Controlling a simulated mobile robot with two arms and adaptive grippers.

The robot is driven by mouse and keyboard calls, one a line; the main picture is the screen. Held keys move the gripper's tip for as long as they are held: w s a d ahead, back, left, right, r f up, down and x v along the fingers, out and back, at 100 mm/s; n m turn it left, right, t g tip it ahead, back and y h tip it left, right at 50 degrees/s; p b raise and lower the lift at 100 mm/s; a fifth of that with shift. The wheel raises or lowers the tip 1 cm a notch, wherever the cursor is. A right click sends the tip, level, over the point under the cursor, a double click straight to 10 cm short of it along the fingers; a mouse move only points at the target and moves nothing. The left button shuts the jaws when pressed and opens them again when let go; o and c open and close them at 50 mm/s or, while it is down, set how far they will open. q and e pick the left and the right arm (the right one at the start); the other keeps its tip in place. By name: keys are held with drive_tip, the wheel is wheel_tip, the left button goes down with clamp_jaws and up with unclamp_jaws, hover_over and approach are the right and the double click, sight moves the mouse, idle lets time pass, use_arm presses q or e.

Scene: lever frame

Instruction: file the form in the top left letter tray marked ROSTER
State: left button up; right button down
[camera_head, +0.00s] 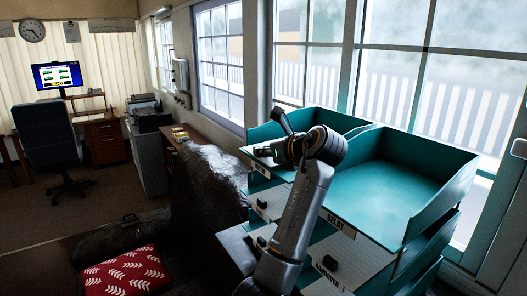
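A teal letter tray unit stands by the window. Its top left tray (345,121) is partly covered by my arm. The top right tray (395,185) is open and looks empty, with a label (335,222) that seems to read DELAY. I cannot read a ROSTER label; the front of the top left tray is mostly behind my gripper. My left gripper (262,151) is over the front part of the top left tray, pointing left. Whether its fingers are apart or closed is unclear. I cannot make out the form. My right gripper is not in view.
Lower trays with pale fronts and dark knobs sit below, one labelled HANDOVER (325,274). Windows rise close behind the trays. A dark covered shape (212,185) and a red patterned cushion (127,272) are at left. A desk chair (48,135) stands farther back.

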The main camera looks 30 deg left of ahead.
use_arm(q)
drive_tip(key=o, duration=0.3)
drive_tip(key=shift+w+d+f, duration=0.1)
drive_tip(key=shift+d+f, duration=0.1)
drive_tip(key=shift+f, duration=0.45)
drive_tip(key=shift+o, duration=1)
drive_tip(key=shift+d, duration=0.2)
drive_tip(key=shift+d+r, duration=0.15)
drive_tip(key=shift+d, duration=0.05)
drive_tip(key=r+v, duration=0.1)
drive_tip(key=v, duration=1)
drive_tip(key=shift+s+a, duration=0.2)
drive_tip(key=shift+a, duration=0.15)
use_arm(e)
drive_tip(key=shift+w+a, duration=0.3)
use_arm(q)
drive_tip(key=shift+d+r, duration=0.1)
